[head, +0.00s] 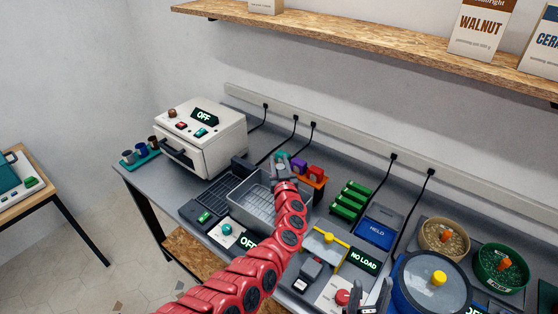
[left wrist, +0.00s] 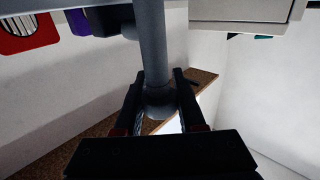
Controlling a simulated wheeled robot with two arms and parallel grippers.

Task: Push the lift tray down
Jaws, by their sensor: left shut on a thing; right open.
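My left gripper (head: 283,172) is at the far right side of a grey open-topped tray (head: 242,197), and the red arm covers part of that tray's right side. In the left wrist view my left gripper (left wrist: 158,105) is shut on the rounded end of a grey rod (left wrist: 150,45). In the head view this rod is hard to make out, and I cannot tell how it joins the tray. My right gripper (head: 370,298) shows its dark open fingers at the bottom edge, empty.
A white oven-like box (head: 200,140) marked OFF stands left of the tray. An orange rack (head: 318,183) with purple and red pieces is close on the right.

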